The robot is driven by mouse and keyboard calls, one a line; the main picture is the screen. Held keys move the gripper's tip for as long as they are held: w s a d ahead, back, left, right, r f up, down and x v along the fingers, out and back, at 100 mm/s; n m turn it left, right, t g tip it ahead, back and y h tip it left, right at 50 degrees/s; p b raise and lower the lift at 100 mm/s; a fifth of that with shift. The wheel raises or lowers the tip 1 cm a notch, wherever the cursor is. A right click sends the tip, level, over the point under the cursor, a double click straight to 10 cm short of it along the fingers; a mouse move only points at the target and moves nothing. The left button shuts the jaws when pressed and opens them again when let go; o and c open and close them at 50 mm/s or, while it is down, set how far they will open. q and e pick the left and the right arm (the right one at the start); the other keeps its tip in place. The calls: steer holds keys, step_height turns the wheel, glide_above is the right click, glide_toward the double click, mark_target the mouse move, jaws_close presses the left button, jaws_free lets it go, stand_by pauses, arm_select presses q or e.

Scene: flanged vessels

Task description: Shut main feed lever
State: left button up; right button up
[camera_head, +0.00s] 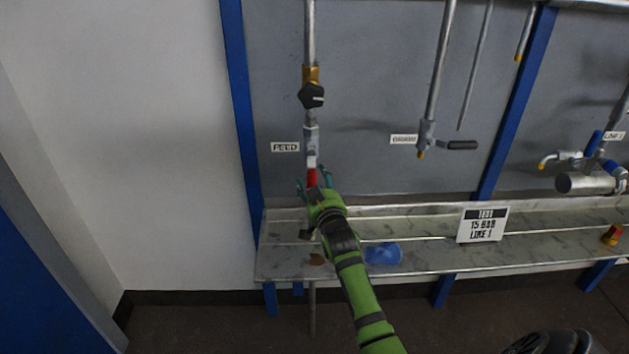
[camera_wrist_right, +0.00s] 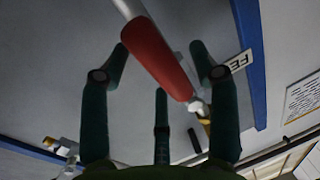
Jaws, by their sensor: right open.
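The main feed lever has a red grip (camera_head: 311,177) and hangs straight down, in line with its pipe, from a grey valve body (camera_head: 311,137). A label reading FEED (camera_head: 285,147) sits to its left. My right gripper (camera_head: 314,187) is open at the lever's lower part. In the right wrist view, the red grip (camera_wrist_right: 160,60) runs diagonally between the spread fingers of my right gripper (camera_wrist_right: 158,50), with gaps visible at both sides. Contact cannot be told. My left gripper is not in view.
A black knob (camera_head: 311,95) is on the same pipe above the lever. A second valve with a dark sideways handle (camera_head: 461,145) is to the right. Below is a metal shelf (camera_head: 430,262) with a blue item (camera_head: 383,253) and a white sign (camera_head: 482,225).

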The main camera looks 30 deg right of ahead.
steer(key=shift+w+d, duration=0.15)
steer(key=shift+w, duration=0.35)
jaws_close()
steer(key=shift+r, duration=0.1)
steer(key=s+d+r+n+g+h+p, duration=0.1)
steer(key=s+d+r+n+p, duration=0.1)
steer(key=n+p, duration=0.5)
steer(key=s+d+r+n+g+h+p, duration=0.1)
steer(key=d+r+n+g+p, duration=0.1)
steer(key=d+r+n+p, duration=0.2)
steer(key=shift+s+r+n+g+p, duration=0.35)
steer(key=shift+r+n+p, duration=0.95)
steer(key=shift+n+p, duration=1.35)
steer(key=shift+d+p, duration=0.15)
steer(key=shift+p, duration=0.15)
